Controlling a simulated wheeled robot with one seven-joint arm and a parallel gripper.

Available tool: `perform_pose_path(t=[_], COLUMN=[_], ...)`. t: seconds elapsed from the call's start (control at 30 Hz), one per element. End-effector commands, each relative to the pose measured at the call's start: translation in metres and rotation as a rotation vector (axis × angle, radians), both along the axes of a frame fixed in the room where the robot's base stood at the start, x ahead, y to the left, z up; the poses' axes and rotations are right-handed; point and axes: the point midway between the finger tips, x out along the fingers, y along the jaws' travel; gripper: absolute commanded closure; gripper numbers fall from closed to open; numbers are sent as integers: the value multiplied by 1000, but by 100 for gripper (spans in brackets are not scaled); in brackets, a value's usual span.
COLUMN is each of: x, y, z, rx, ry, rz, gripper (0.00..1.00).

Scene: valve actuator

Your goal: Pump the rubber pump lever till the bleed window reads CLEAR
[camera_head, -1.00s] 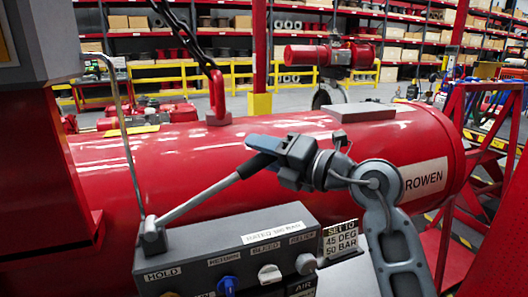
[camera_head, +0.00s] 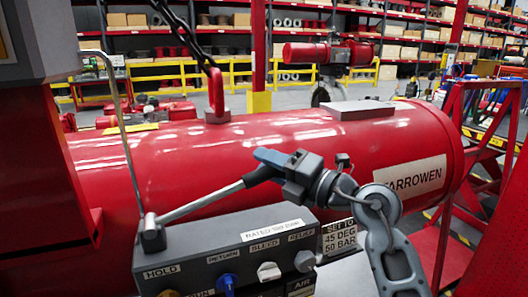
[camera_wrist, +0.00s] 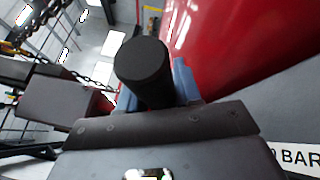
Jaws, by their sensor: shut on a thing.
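The pump lever (camera_head: 205,202) is a grey metal rod with a black rubber grip (camera_head: 257,177). It rises to the right at a low slant from a pivot block (camera_head: 152,234) on the left end of the grey control box (camera_head: 205,250). My gripper (camera_head: 268,163) is shut on the rubber grip. In the wrist view, the black round end of the grip (camera_wrist: 143,65) stands between my blue finger pads. The BLEED label (camera_head: 265,246) sits above a white knob (camera_head: 269,271) on the box. I cannot make out a bleed window or its reading.
A large red cylinder (camera_head: 330,150) lies behind the lever, with a chain and red lifting eye (camera_head: 216,95) above it. A thin bent metal rod (camera_head: 125,130) stands at the left. Red railings (camera_head: 470,190) stand at the right.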

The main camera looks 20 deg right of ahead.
Motion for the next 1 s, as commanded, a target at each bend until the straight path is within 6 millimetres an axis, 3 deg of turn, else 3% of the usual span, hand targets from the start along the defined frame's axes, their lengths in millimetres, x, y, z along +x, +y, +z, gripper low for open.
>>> perform_pose_path(t=[0.13, 0.47, 0.5, 0.7, 1.0], x=[0, 0, 0, 0, -3], y=[-4, -6, -6, -6, -8], z=[-19, -22, -22, -21, -22], rx=[72, 88, 87, 87, 87], ry=[4, 2, 1, 1, 0], rz=[0, -2, -2, -2, -1], gripper=[100, 100, 66, 46, 46])
